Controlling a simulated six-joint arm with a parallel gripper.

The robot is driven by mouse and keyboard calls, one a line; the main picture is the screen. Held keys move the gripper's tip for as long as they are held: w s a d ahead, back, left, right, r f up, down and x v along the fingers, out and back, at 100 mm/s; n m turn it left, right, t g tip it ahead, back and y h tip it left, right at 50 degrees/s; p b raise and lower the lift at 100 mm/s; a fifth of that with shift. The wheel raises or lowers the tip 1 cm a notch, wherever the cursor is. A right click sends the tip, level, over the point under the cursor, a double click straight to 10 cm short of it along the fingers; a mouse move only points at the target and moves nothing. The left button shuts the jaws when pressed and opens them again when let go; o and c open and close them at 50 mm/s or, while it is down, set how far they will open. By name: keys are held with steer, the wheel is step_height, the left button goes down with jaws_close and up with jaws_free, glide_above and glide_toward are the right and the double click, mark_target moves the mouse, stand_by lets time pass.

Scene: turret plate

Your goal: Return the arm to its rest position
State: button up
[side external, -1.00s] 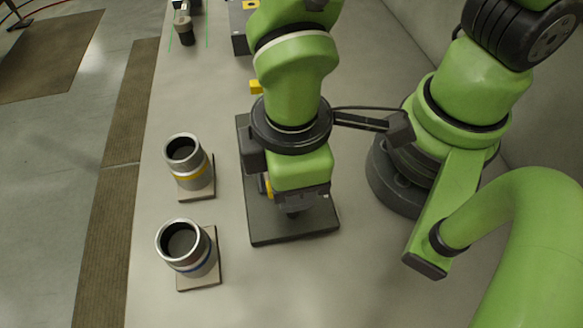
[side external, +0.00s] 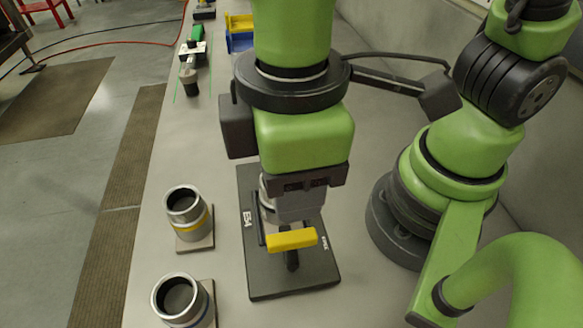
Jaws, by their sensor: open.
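My gripper (side external: 284,232) hangs over a dark rectangular plate (side external: 266,287) with white lettering, on the grey bench. Its jaws are open and partly hidden by the wrist and a yellow bar. The yellow bar (side external: 291,239) shows in front of the gripper over the plate; I cannot tell whether they touch. A silver ring shows partly behind the gripper on the plate. To the left stand two metal cylinders on small square bases: one with a yellow band (side external: 188,211), and nearer, one with a blue band (side external: 182,302), cut by the lower edge.
At the far end of the bench are a blue bin (side external: 240,42), a yellow bin (side external: 239,22) and a small device with green and dark parts (side external: 191,66). A grey wall runs along the right. The bench between plate and cylinders is clear.

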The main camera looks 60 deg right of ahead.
steer(key=d+r+m+t+y, duration=0.1)
steer(key=d+r+m+t, duration=0.2)
steer(key=d+r+m, duration=0.2)
steer(key=w+d+r+m+t+y, duration=0.1)
steer(key=d+r+m+t, duration=0.3)
steer(key=d, duration=0.7)
steer(key=shift+r+m, duration=1.3)
steer(key=shift+m, duration=0.8)
steer(key=shift+w, duration=0.1)
